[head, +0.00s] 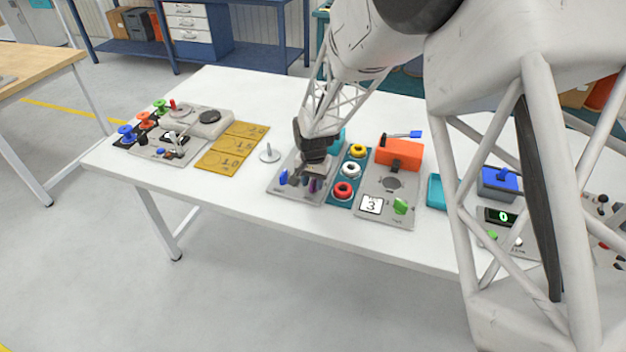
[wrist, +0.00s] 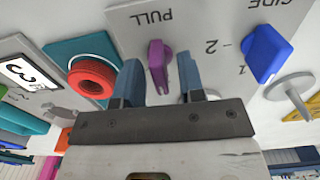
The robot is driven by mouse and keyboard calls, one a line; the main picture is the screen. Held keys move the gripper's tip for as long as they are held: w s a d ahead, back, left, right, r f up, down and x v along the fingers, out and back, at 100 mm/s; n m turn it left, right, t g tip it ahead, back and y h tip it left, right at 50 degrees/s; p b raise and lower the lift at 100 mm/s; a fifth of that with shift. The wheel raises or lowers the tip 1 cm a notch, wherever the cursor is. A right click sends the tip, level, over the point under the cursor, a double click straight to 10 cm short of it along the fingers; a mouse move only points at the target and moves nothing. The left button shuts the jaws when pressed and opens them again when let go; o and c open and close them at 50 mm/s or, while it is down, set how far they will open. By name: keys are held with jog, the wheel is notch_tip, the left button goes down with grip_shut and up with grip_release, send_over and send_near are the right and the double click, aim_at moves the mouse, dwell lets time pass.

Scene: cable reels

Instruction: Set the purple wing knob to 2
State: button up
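The purple wing knob (wrist: 158,66) stands on a grey panel (wrist: 195,20) in the wrist view, its narrow forked part towards the bottom of the picture. My gripper (wrist: 159,75) is open, with one blue-grey finger on each side of the knob and visible gaps between; I cannot tell whether the fingers reach its height. A "2" and a "1" are printed to the knob's right, and an upside-down "PULL" above it. In the head view the purple knob (head: 313,185) is a small patch just below my gripper (head: 309,172), which hides part of the panel.
A blue wing knob (wrist: 267,53) is right of the purple one, beside a metal spindle (wrist: 290,90). Left is a red ring (wrist: 92,76) on a teal tray.

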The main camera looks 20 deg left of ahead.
aim_at(313, 180)
jog(key=shift+r, duration=3.35)
